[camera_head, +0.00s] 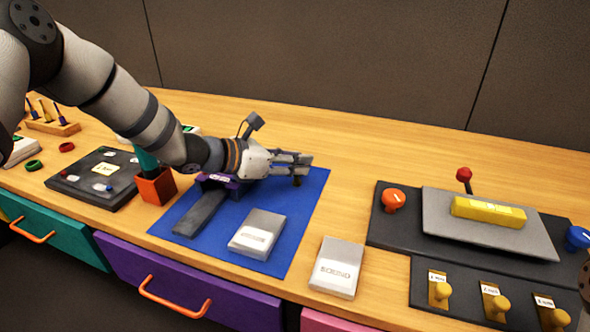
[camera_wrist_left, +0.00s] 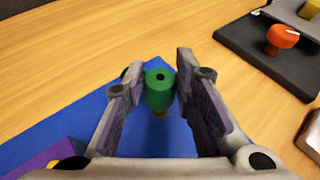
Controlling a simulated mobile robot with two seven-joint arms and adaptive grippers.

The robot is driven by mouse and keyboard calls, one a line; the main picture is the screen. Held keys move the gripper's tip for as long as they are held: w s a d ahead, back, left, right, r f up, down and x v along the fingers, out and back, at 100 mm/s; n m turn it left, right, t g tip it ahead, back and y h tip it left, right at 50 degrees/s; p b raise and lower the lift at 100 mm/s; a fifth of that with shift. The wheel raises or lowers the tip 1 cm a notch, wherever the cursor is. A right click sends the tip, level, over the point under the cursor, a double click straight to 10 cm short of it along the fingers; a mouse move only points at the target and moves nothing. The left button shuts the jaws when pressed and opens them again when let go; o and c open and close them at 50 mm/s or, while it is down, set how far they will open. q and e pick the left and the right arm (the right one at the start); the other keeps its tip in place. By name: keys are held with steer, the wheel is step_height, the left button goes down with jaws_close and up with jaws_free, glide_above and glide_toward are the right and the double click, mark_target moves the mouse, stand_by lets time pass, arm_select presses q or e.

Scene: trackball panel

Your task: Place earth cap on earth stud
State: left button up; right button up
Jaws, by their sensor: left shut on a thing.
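My left gripper (camera_head: 308,160) is over the upper right of the blue mat (camera_head: 310,195). The cap looks upright. My right gripper is not in view.
On the mat are a purple-and-grey device (camera_head: 200,212) and a grey labelled block (camera_head: 258,235). Another block (camera_head: 338,268) stands right of the mat. A black trackball panel (camera_head: 385,230) is further right. An orange box (camera_head: 155,188) stands left. Bare wood lies behind the mat.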

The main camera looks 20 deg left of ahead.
arm_select(q)
step_height(320, 180, down, 2)
steer(key=shift+f, duration=0.1)
steer(key=shift+f, duration=0.15)
steer(key=o, duration=0.8)
